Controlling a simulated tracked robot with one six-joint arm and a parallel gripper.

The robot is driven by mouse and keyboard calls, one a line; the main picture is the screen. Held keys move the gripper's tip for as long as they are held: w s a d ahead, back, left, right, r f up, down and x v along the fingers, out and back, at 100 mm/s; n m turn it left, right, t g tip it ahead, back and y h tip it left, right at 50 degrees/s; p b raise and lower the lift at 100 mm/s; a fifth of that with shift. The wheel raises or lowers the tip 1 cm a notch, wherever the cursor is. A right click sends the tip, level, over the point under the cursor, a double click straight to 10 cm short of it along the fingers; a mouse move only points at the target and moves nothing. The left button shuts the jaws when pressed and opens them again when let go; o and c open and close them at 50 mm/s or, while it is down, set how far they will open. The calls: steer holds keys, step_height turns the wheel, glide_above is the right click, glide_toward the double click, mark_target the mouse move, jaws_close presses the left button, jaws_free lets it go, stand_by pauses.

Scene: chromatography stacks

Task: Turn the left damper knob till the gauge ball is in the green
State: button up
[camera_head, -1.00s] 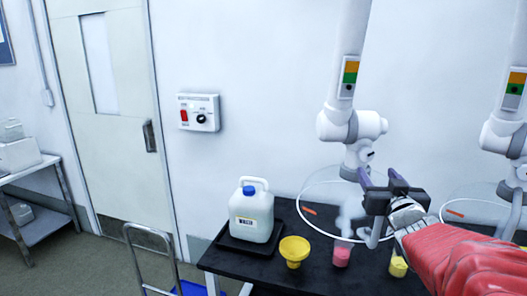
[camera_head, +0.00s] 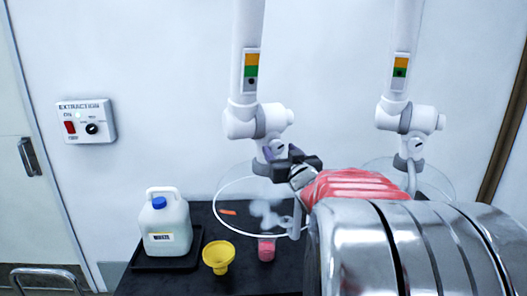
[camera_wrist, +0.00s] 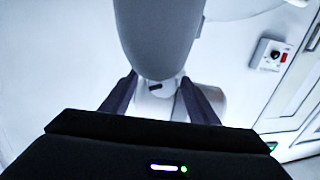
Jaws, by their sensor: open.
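The left extraction arm (camera_head: 246,120) hangs from above. Its gauge (camera_head: 251,72) has an orange band over a green one; a small dark ball appears just below the green. The left damper knob (camera_head: 277,147) sits at the arm's lower joint, partly hidden by my gripper. My gripper (camera_head: 275,152) is open at that joint. In the wrist view my open fingers (camera_wrist: 160,98) stand either side of a grey rounded part (camera_wrist: 160,40) with a white part behind; I cannot tell whether they touch it. The right arm's gauge (camera_head: 400,66) also shows orange over green.
A clear hood hangs under the left arm over a black bench (camera_head: 225,280). On it are a white jug (camera_head: 166,225) in a black tray, a yellow funnel (camera_head: 219,256) and a pink-filled vessel (camera_head: 266,250). An extraction switch box (camera_head: 86,121) is on the wall.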

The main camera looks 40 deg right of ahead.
steer(key=shift+w+a, duration=0.1)
steer(key=shift+a, duration=0.1)
steer(key=c, duration=1)
steer(key=shift+c, duration=0.2)
steer(key=shift+n, duration=0.3)
steer(key=shift+n+t, duration=0.4)
steer(key=shift+n, duration=1.8)
steer(key=o, duration=1)
